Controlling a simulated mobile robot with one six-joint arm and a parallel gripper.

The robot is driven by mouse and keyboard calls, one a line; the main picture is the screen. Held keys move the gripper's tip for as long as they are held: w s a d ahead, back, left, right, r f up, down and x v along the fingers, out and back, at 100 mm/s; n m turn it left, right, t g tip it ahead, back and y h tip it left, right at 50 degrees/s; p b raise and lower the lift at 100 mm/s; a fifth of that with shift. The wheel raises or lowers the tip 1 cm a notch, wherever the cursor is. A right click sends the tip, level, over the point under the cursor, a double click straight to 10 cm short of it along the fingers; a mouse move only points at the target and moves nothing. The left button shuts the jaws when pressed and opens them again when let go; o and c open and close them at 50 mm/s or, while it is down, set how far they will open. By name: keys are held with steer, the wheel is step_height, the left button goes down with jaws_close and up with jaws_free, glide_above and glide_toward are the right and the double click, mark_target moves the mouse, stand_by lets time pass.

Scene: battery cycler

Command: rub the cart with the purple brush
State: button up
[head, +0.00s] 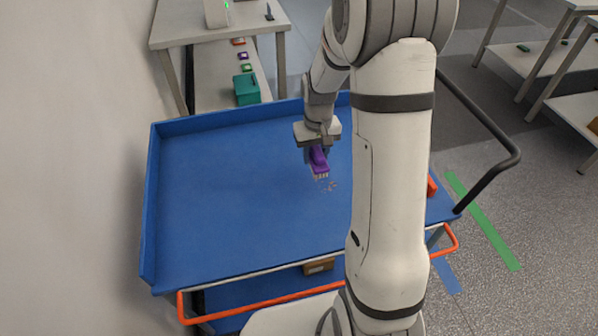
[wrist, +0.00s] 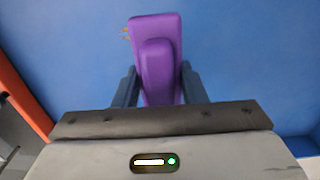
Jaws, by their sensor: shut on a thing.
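The cart (head: 230,200) has a blue top tray with raised edges and stands in front of me. My gripper (head: 318,152) is above the middle of the tray, pointing down. It is shut on the purple brush (head: 319,162), whose pale bristles face the tray surface. I cannot tell whether the bristles touch it. Small pale crumbs (head: 331,186) lie on the tray just beside the bristles. In the wrist view, the purple brush (wrist: 157,55) sits between the two dark fingers over the blue surface. My arm hides part of the tray's right side.
A red-orange object (head: 432,187) is at the tray's right edge, partly behind my arm. A black handle (head: 500,165) rises at the cart's right. A cardboard box (head: 319,266) is on the lower shelf. A table (head: 200,33) stands behind. The tray's left half is clear.

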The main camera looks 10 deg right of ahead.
steer(key=shift+s+d+f+b, duration=0.15)
steer(key=shift+s+f+b, duration=0.1)
steer(key=shift+f+b, duration=0.3)
steer(key=shift+s+d+f+b, duration=0.1)
steer(key=shift+s+f+b, duration=0.15)
steer(key=shift+f+b, duration=0.25)
